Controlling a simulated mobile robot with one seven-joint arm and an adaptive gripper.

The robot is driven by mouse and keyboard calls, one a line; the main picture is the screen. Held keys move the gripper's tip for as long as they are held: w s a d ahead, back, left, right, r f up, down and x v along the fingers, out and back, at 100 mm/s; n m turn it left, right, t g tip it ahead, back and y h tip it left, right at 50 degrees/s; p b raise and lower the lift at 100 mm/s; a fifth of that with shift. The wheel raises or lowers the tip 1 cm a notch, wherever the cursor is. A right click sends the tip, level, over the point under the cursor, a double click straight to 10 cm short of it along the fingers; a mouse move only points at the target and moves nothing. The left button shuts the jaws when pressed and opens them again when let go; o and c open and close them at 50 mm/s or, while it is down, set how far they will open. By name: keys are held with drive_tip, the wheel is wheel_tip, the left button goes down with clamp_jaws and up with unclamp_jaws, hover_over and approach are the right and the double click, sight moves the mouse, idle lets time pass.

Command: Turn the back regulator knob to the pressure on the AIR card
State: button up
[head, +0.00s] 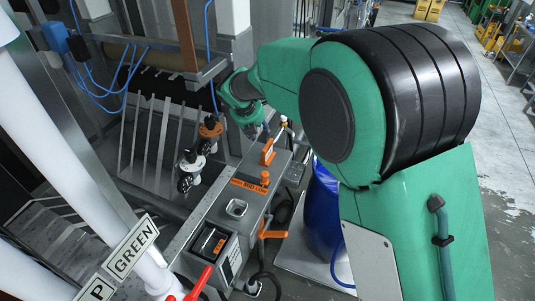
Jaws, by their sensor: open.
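Two regulators stand side by side left of the grey machine box. The back regulator (208,128) has an orange-brown knob on a dark body. The front regulator (190,160) has a white top and a dark gauge-like body. My gripper (253,127) is at the end of the green arm, right of the back regulator and apart from it in the picture. It is open; its fingers are small and partly hidden by its own body. I cannot make out an AIR card. An orange label (250,186) on the box is too small to read surely.
White pipes and a GREEN sign (131,248) fill the lower left.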

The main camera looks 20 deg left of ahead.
hover_over(264, 149)
wheel_tip(264, 149, down, 7)
drive_tip(key=shift+f, duration=0.15)
drive_tip(key=shift+f, duration=0.1)
idle(0.4)
drive_tip(key=shift+b+x, duration=0.3)
drive_tip(key=shift+x, duration=2.25)
drive_tip(key=shift+s+a, duration=0.1)
drive_tip(key=shift+a, duration=0.05)
clamp_jaws()
